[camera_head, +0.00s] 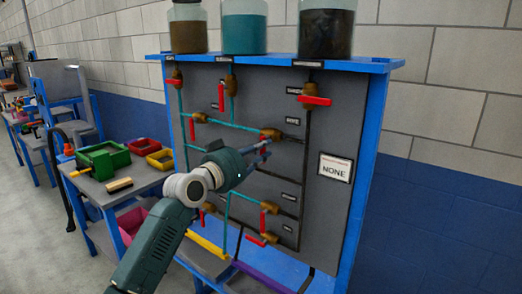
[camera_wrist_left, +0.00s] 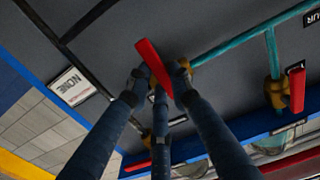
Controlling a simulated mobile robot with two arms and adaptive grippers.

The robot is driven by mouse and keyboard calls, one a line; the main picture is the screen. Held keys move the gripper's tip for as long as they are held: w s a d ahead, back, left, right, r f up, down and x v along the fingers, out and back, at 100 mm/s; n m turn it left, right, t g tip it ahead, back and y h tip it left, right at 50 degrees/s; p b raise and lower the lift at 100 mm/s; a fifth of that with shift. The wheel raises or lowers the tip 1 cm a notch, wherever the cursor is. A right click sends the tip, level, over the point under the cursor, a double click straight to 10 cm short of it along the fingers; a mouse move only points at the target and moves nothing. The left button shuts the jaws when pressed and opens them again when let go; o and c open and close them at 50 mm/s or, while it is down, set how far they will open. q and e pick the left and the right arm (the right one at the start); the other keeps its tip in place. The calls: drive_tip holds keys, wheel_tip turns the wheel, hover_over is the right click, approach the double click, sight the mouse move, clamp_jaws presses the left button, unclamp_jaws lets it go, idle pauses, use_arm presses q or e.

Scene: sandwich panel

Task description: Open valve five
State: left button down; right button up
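A brown valve (camera_head: 268,133) with a red handle sits mid-panel on a teal pipe. In the left wrist view its red handle (camera_wrist_left: 150,60) lies tilted between the fingertips of my left gripper (camera_wrist_left: 158,80). In the head view the left gripper (camera_head: 264,148) is at this valve and partly covers it. The fingers are close to both sides of the handle; I cannot tell if they press on it. The number label of this valve is not readable. My right gripper is not in view.
Other red-handled valves sit nearby, such as one at upper right (camera_head: 314,100) and one lower down (camera_head: 263,238). A sign reading NONE (camera_head: 335,168) is on the panel's right. Jars (camera_head: 244,28) stand on the blue frame's top. A side table holds a green bin (camera_head: 103,158).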

use_arm(q)
drive_tip(key=shift+f, duration=0.1)
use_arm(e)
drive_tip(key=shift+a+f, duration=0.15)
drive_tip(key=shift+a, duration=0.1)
